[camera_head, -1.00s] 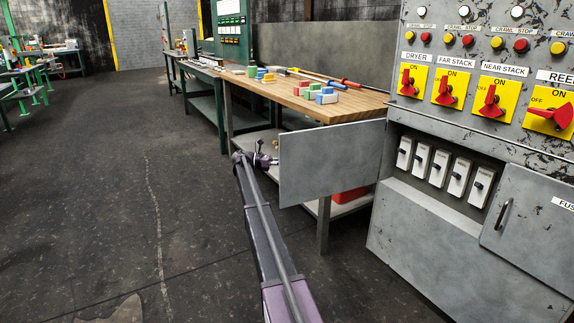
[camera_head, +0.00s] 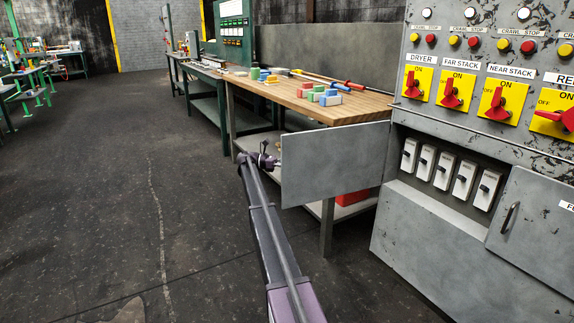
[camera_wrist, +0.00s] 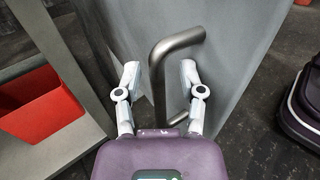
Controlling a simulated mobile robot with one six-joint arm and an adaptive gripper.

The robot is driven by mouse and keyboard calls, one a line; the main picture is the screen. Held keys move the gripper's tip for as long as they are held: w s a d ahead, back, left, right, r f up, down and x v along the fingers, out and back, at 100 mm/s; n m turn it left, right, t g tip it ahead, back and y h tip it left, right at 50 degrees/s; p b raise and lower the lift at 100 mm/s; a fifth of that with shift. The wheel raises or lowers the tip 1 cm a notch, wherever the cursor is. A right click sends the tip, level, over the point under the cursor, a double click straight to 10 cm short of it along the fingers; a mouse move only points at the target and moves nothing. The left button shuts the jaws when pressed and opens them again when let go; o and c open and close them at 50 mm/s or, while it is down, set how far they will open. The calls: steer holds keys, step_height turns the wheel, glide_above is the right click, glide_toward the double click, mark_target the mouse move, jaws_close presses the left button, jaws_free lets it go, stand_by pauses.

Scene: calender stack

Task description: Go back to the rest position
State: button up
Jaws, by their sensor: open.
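My gripper (camera_head: 270,160) is at the free edge of an open grey cabinet door (camera_head: 335,165) in the head view. In the wrist view, its two pale fingers (camera_wrist: 160,78) are spread apart, with the door's bent metal handle (camera_wrist: 157,85) between them. The fingers do not appear closed on the handle. The grey door (camera_wrist: 230,45) stands just beyond the handle. My arm reaches out low from the bottom of the head view.
The control cabinet (camera_head: 425,215) with red switches stands right. A workbench (camera_head: 350,108) bearing coloured blocks is behind the door. A red bin (camera_wrist: 42,105) sits on the shelf beside my gripper. Open floor (camera_head: 110,190) lies left.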

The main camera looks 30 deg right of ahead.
stand_by(0.3)
steer(key=shift+w+a+f, duration=0.15)
steer(key=shift+a, duration=0.3)
steer(key=s+a+f+m+t+y, duration=0.2)
steer(key=s+a+f+t, duration=0.2)
steer(key=s+a+f, duration=0.55)
steer(key=s+a+f+m+t+y, duration=0.15)
steer(key=s+a+t, duration=0.4)
steer(key=a, duration=0.85)
steer(key=s+a+f+m+t+y+p, duration=0.1)
steer(key=s+a+f+m+y, duration=0.15)
steer(key=s+a, duration=0.55)
steer(key=s+a+f+m+t+y, duration=0.1)
steer(key=s+a+y, duration=0.3)
steer(key=s+a, duration=0.35)
steer(key=s+a+f+m+t+y+p, duration=0.1)
steer(key=s+a+f+m+y, duration=0.15)
steer(key=s+a, duration=0.5)
step_height(320, 180, up, 38)
steer(key=p, duration=3.7)
steer(key=shift+w+a+r+p, duration=0.2)
steer(key=shift+w+a+p, duration=0.15)
steer(key=shift+w, duration=0.1)
steer(key=shift+n+y, duration=0.25)
